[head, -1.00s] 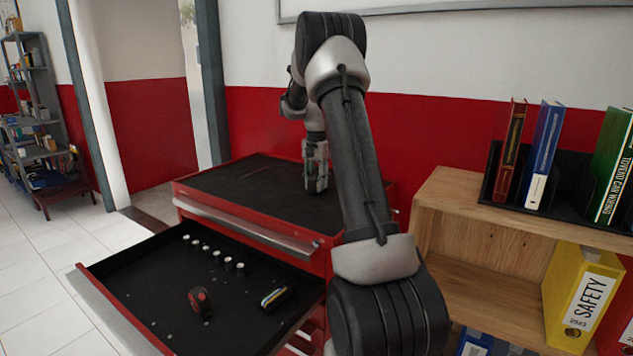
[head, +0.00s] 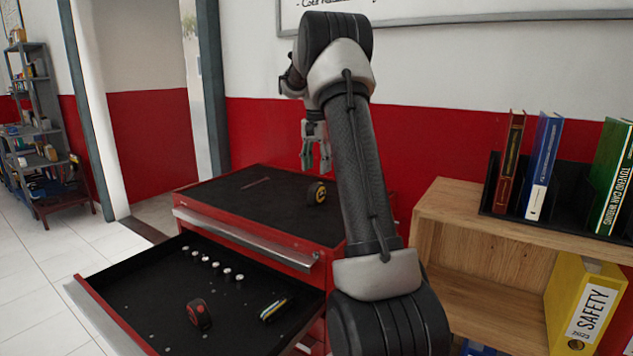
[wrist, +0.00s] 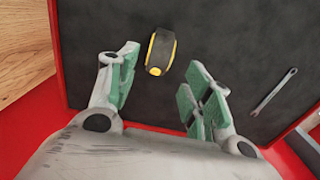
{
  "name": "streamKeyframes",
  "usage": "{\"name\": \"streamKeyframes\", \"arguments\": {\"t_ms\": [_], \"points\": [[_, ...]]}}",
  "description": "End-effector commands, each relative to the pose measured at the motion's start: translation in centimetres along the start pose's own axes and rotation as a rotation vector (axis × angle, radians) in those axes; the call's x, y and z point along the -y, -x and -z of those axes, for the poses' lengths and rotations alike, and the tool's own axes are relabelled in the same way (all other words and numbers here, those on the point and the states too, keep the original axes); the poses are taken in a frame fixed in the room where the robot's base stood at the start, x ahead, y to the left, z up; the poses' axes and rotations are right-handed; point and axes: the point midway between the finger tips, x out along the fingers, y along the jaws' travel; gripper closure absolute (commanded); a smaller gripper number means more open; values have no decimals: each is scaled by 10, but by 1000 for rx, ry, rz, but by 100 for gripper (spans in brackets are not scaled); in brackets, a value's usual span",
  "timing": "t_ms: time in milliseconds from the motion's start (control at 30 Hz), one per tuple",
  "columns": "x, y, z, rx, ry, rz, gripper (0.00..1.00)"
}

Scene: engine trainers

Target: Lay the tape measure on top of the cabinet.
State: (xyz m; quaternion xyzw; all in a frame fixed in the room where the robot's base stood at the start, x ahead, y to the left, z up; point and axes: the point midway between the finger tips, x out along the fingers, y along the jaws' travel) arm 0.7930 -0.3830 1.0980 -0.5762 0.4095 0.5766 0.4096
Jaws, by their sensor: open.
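A black and yellow tape measure (head: 316,193) rests on the black top of the red cabinet (head: 235,199), near its right side. It also shows in the wrist view (wrist: 161,52), ahead of the fingertips and apart from them. My gripper (head: 315,168) is open and empty, raised above the cabinet top. In the wrist view its two green-padded fingers (wrist: 160,88) are spread wide over the top. A second tape measure, red and black (head: 199,314), stands in the cabinet's open drawer (head: 150,290).
A wrench (head: 256,183) lies on the cabinet top, with bare room around it. The drawer also holds several small sockets (head: 214,267) and a striped multicoloured item (head: 273,310). A wooden shelf (head: 480,218) with books and binders stands close at the right.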

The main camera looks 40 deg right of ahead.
Motion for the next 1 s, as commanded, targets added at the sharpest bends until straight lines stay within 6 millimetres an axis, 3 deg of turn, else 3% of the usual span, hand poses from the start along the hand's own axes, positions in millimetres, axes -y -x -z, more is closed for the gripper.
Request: {"name": "streamKeyframes", "arguments": {"t_ms": [200,333,500,667,800,1000], "points": [[0,26,-3,-3,7,3,50],[-7,48,-30,-20,85,22,50],[-40,88,-114,-76,333,76,50],[-94,102,-198,-143,606,129,50],[-148,90,-259,-208,839,173,50],[-211,49,-313,-287,1101,216,50]]}}
